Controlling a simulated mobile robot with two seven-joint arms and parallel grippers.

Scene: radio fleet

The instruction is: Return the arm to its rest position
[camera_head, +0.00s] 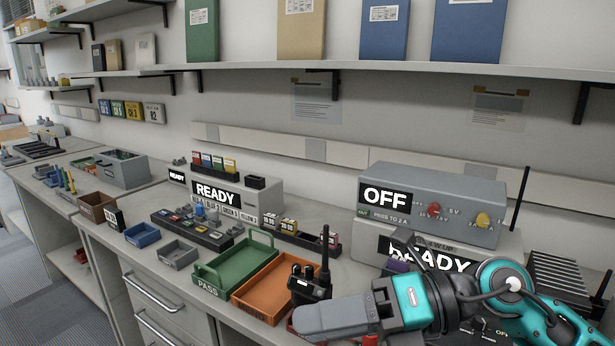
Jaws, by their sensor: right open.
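My right arm comes in from the lower right, teal and dark grey. My right gripper (330,318) is open, its grey finger pointing left across the bench's front edge. No object shows between its fingers, though the far finger is largely hidden. A black handheld radio (310,286) with an upright antenna stands just behind the finger, at the right end of an orange tray (268,290). Whether gripper and radio touch is unclear. My left gripper is not in view.
A green PASS tray (236,262) lies left of the orange tray. A grey power supply marked OFF (430,202) sits on a READY unit (365,247) behind my arm. A black-finned block (562,280) stands at right. Small grey (174,254) and blue (142,235) bins stand left.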

